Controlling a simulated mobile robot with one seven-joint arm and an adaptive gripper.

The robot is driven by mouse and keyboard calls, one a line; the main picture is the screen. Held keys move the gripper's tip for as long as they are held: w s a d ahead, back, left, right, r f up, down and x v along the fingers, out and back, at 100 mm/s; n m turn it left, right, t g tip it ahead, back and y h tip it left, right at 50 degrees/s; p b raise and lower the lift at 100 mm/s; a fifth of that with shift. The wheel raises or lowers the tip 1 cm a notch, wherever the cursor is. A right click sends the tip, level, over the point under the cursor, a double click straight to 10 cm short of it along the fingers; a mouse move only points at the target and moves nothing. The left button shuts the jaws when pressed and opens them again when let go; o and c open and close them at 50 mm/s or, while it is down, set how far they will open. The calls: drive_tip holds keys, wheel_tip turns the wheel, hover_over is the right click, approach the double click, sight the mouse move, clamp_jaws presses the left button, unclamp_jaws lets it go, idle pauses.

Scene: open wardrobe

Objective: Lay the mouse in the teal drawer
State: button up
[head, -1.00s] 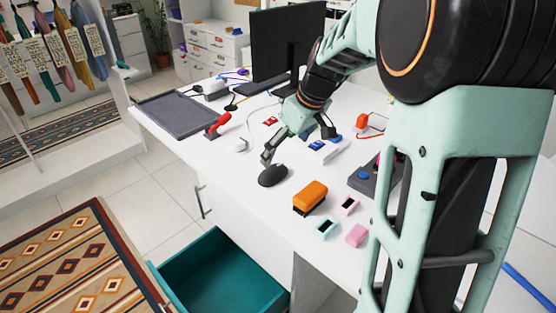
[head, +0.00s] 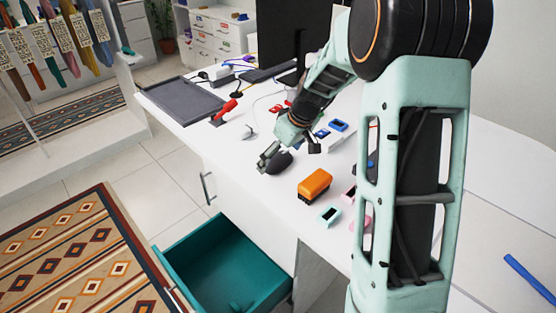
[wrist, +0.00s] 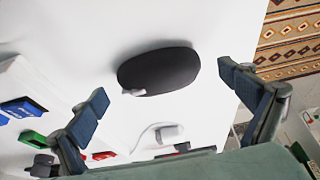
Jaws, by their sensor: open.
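The dark grey mouse (head: 281,162) lies on the white desk near its front edge. In the wrist view the mouse (wrist: 160,70) lies on the desk between and beyond the two spread fingers, with clear space on both sides. My gripper (head: 265,160) is open and empty, close to the mouse at its left and partly in front of it; its fingers (wrist: 165,92) also show in the wrist view. I cannot tell whether a finger touches the mouse. The teal drawer (head: 190,245) is pulled out below the desk's front edge, with its inside visible from above.
An orange brush-like block (head: 314,184) and a small mint box (head: 329,216) are right of the mouse. A red-handled tool (head: 225,110) and a grey tray (head: 180,99) lie farther left. A monitor (head: 284,40) stands behind. A patterned rug (head: 80,255) covers the floor at left.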

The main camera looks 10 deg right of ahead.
drive_tip(key=c, duration=1.3)
drive_tip(key=shift+c, duration=0.2)
drive_tip(key=shift+r, duration=0.1)
